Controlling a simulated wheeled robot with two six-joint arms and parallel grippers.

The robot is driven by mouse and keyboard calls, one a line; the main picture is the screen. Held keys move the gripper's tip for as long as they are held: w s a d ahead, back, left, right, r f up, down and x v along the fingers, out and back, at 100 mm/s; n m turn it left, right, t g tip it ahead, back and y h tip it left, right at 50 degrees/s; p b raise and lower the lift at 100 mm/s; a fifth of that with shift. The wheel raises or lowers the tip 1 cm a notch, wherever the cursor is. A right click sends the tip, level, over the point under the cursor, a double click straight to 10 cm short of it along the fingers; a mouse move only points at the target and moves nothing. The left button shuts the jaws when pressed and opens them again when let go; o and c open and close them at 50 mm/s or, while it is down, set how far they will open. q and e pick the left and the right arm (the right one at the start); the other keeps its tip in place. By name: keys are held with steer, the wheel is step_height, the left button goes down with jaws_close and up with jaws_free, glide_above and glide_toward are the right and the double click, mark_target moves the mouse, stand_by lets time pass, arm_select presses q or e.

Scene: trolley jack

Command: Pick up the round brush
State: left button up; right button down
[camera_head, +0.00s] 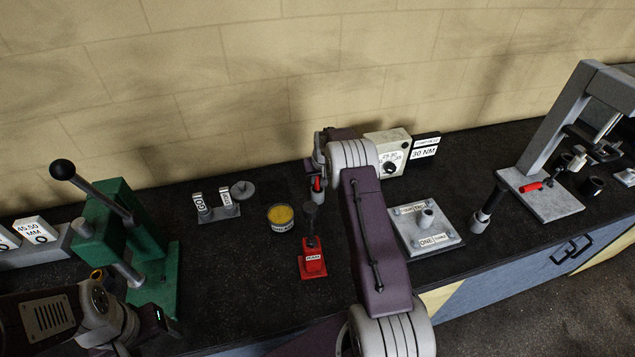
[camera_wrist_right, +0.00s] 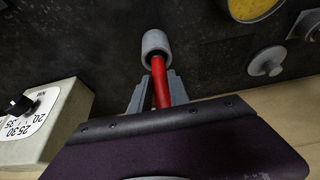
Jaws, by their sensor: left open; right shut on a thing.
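The round brush (camera_wrist_right: 160,75) has a red handle and a pale grey cylindrical head. My right gripper (camera_wrist_right: 155,92) is shut on its red handle, with the head sticking out beyond the fingers.
A yellow-filled tin (camera_head: 280,216) and a red block (camera_head: 312,262) with a dark upright part stand nearby. A green press (camera_head: 125,235) is left, a dial box (camera_head: 388,152) and a grey plate (camera_head: 427,232) right. A grey frame (camera_head: 560,125) stands far right. The wall is close behind.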

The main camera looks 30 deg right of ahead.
mark_target(317, 182)
steer(key=shift+r+p, duration=0.3)
steer(key=shift+p, duration=0.05)
step_height(317, 182, up, 10)
steer(key=b, duration=0.3)
steer(key=shift+w, duration=0.15)
